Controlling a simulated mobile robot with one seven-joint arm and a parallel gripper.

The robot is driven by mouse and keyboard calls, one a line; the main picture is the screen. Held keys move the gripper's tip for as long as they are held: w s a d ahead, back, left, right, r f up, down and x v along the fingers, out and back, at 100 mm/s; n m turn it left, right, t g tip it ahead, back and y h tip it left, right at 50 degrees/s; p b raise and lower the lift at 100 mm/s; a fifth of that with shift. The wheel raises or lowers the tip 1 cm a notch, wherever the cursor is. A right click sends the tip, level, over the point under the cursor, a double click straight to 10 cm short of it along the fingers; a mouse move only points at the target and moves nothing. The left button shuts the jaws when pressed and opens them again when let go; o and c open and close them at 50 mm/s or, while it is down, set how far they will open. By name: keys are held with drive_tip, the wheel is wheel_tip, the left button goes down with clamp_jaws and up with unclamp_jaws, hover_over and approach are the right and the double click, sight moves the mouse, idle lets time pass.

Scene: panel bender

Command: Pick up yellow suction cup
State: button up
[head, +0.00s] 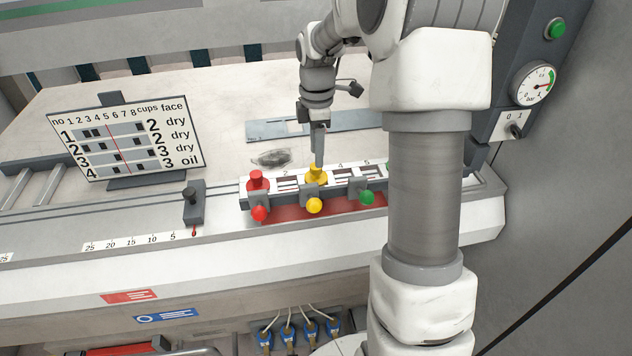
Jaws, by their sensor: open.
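The yellow suction cup (316,177) sits in a slot of the grey rack bar at the middle of the bench. My gripper (318,160) points straight down over it, with its fingertips at the cup's top. The fingers overlap in this view, so the gap between them and any contact with the cup are hidden. The jaws are open. A red suction cup (256,180) stands in the same rack to the left. A yellow ball knob (314,206) is on the rack's front, below the yellow cup.
A red knob (260,213) and a green knob (366,198) flank the yellow one. A sign board (126,139) stands at left, a dark stop block (194,205) nearer. A grey-blue plate (350,124) lies behind the rack. A gauge panel (536,84) stands at right.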

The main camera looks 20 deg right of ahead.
drive_tip(key=shift+w+f, duration=0.15)
drive_tip(key=shift+f, duration=2.6)
clamp_jaws()
